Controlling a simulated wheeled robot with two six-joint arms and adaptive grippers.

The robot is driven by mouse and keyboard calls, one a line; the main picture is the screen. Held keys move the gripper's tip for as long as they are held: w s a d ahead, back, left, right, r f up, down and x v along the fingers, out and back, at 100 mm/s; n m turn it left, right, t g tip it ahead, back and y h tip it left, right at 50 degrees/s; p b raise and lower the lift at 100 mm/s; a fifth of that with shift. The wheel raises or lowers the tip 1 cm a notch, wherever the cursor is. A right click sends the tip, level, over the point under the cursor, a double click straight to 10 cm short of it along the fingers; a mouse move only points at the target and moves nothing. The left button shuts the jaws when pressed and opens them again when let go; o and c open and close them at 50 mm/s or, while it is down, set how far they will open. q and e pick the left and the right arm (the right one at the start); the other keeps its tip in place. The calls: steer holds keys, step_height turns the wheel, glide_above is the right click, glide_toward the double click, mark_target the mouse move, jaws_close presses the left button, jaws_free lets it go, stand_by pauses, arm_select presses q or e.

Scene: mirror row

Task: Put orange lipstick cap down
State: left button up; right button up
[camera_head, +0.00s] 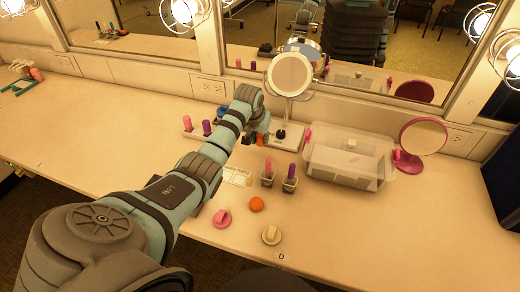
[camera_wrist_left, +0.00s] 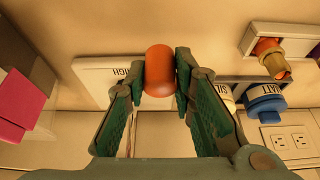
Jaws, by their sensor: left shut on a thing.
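My left gripper (camera_wrist_left: 161,82) is shut on the orange lipstick cap (camera_wrist_left: 160,72), with a finger pad on each side of it. In the head view the left gripper (camera_head: 257,130) is over the back of the counter, left of the round silver mirror's foot. An orange bit of the cap (camera_head: 261,140) shows just below it. In the wrist view a white label card (camera_wrist_left: 98,72) lies behind the cap, its text partly covered. I cannot tell whether the cap touches anything below. My right gripper is not in view.
A silver mirror (camera_head: 291,74), a clear bin (camera_head: 347,158) and a magenta mirror (camera_head: 423,136) stand to the right. Two lipsticks in small holders (camera_head: 289,184), an orange round thing (camera_head: 256,204), a pink lid (camera_head: 222,218) and a cream lid (camera_head: 271,235) are in front. The left counter is mostly clear.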

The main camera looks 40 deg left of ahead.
mark_target(259, 143)
arm_select(q)
step_height(259, 143, down, 4)
steer(key=shift+s+f+b, duration=0.15)
steer(key=shift+b, duration=0.45)
steer(key=shift+f, duration=0.15)
steer(key=o, duration=0.8)
steer(key=shift+c, duration=0.2)
steer(key=p+v, duration=0.4)
steer(key=v, duration=0.8)
steer(key=shift+d, duration=0.1)
